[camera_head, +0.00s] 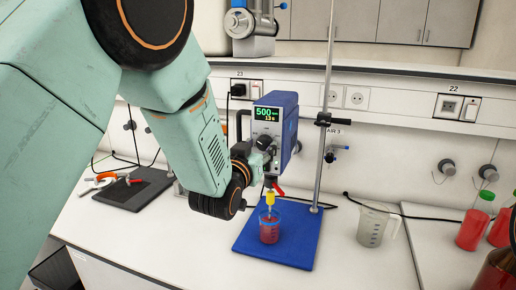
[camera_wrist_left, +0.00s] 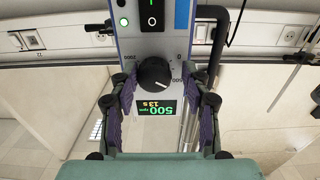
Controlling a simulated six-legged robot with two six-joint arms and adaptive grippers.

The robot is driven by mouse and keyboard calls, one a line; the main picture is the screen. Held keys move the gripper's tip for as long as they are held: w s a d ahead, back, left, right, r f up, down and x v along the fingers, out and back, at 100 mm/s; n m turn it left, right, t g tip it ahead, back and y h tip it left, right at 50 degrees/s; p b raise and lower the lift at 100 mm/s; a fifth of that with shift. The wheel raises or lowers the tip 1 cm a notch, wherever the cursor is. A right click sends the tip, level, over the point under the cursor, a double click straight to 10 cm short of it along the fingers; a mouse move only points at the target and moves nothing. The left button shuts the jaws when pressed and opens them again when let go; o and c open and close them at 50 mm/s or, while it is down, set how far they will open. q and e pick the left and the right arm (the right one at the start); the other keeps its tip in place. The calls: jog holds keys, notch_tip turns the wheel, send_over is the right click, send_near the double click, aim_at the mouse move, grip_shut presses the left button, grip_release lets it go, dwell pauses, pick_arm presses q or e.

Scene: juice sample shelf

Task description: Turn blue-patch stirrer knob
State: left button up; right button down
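The stirrer (camera_head: 288,122) has a blue casing and stands over a blue base plate (camera_head: 290,253); its display (camera_head: 267,113) reads 500 and 13 s. In the left wrist view the stirrer front (camera_wrist_left: 130,48) is upside down, with a blue patch (camera_wrist_left: 182,14) beside the black switch. The black round knob (camera_wrist_left: 153,73) has a white mark pointing to the lower right. My left gripper (camera_wrist_left: 160,88) is open, its fingers on either side of the knob and display, apart from the knob. My right gripper is not in view.
A beaker of red liquid (camera_head: 269,232) stands on the base plate below the stirrer. A metal rod (camera_head: 322,165) rises beside it. A clear jug (camera_head: 374,224) and red bottles (camera_head: 472,229) stand to the right. A dark flat device (camera_head: 135,190) lies left.

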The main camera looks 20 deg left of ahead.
pick_arm(q)
jog(key=shift+s+d+r, duration=0.15)
jog(key=shift+d+r, duration=0.05)
jog(key=shift+d, duration=0.35)
jog(key=shift+c, duration=2.2)
jog(key=shift+a+f, duration=0.1)
jog(key=shift+a, duration=0.25)
jog(key=c, duration=0.3)
jog(key=shift+d, duration=0.25)
jog(key=shift+a, duration=0.1)
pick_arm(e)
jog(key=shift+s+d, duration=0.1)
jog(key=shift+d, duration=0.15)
